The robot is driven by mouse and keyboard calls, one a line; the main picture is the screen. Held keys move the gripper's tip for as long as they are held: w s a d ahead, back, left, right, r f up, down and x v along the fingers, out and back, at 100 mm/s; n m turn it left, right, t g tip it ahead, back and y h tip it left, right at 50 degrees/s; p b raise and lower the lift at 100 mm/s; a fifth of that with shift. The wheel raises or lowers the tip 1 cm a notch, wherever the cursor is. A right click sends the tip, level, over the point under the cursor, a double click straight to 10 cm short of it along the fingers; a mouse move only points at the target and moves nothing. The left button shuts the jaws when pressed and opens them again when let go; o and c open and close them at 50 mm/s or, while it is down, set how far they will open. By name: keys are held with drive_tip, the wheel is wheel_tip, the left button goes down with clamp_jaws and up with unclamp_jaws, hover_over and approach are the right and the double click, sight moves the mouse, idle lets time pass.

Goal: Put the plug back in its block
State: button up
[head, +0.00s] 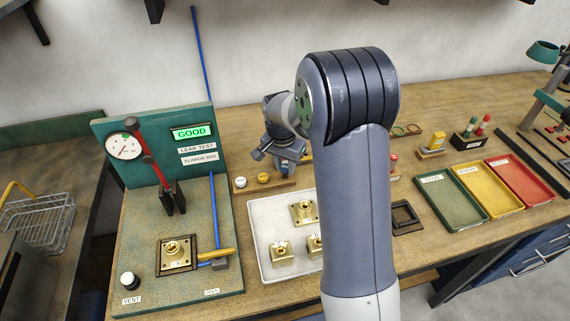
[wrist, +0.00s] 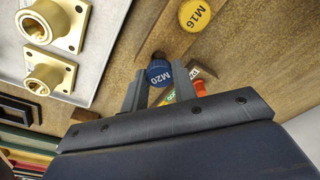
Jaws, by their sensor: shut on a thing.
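The blue-capped plug marked M20 (wrist: 159,76) is between the fingers of my gripper (wrist: 160,92) in the wrist view, and the gripper is shut on it. The wooden plug block (wrist: 172,38) lies just beyond it, with a yellow plug marked M16 (wrist: 196,15) in it. A dark spot, perhaps a hole, shows at the blue cap's far edge. I cannot tell whether the plug's lower end is in the block. In the head view the block (head: 245,189) carries a white and a yellow plug; my gripper (head: 287,170) is over its right part, and the blue plug is hidden.
Brass flanged fittings stand on a pale tray (head: 264,266) in front of the block. The leak tester (head: 150,150) at left reads GOOD and holds one fitting. Green, yellow and red trays (head: 512,180) lie at right. A small coloured piece (wrist: 203,89) is close beside my right finger.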

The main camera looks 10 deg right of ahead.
drive_tip(key=shift+f+b, duration=0.9)
drive_tip(key=shift+f, duration=0.15)
idle(1.8)
idle(0.3)
drive_tip(key=o, duration=1)
drive_tip(key=shift+o, duration=0.7)
drive_tip(key=shift+o, duration=1.4)
drive_tip(key=shift+r+p, duration=2.45)
drive_tip(key=shift+r, duration=1.1)
